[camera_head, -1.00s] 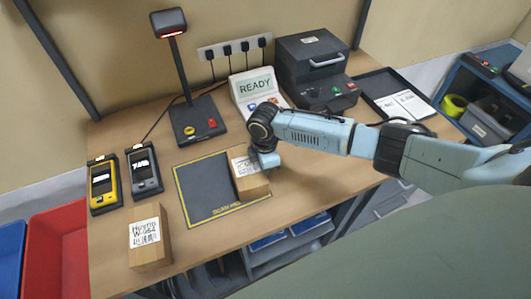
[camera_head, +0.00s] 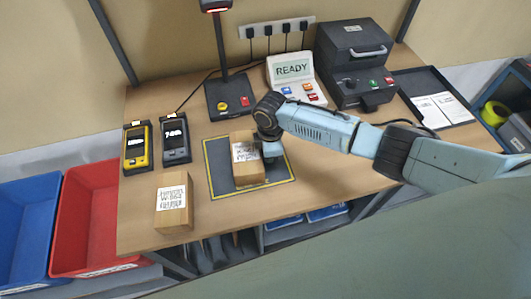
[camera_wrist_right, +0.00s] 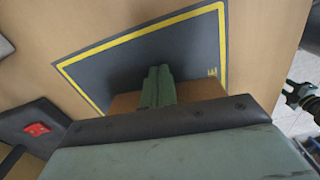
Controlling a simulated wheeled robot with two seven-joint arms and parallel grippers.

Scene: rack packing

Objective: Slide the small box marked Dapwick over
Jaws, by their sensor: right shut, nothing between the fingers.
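A small brown box (camera_head: 247,174) with a white printed label stands on the dark, yellow-edged mat (camera_head: 221,180); its print is too small to read surely. A second brown box (camera_head: 173,212) with a label stands on the bare table, front left of the mat. My right gripper (camera_head: 271,157) is at the right side of the box on the mat, seemingly against it. In the right wrist view its fingers (camera_wrist_right: 157,88) are shut together with nothing between them, in front of the brown box (camera_wrist_right: 202,89). My left gripper is not in view.
Yellow (camera_head: 137,150) and grey (camera_head: 174,140) handheld devices lie left of the mat. A lamp-like scanner stand (camera_head: 228,98), a READY panel (camera_head: 293,72) and a dark printer (camera_head: 352,65) stand behind. A red bin (camera_head: 85,220) and a blue bin (camera_head: 27,225) are at the left.

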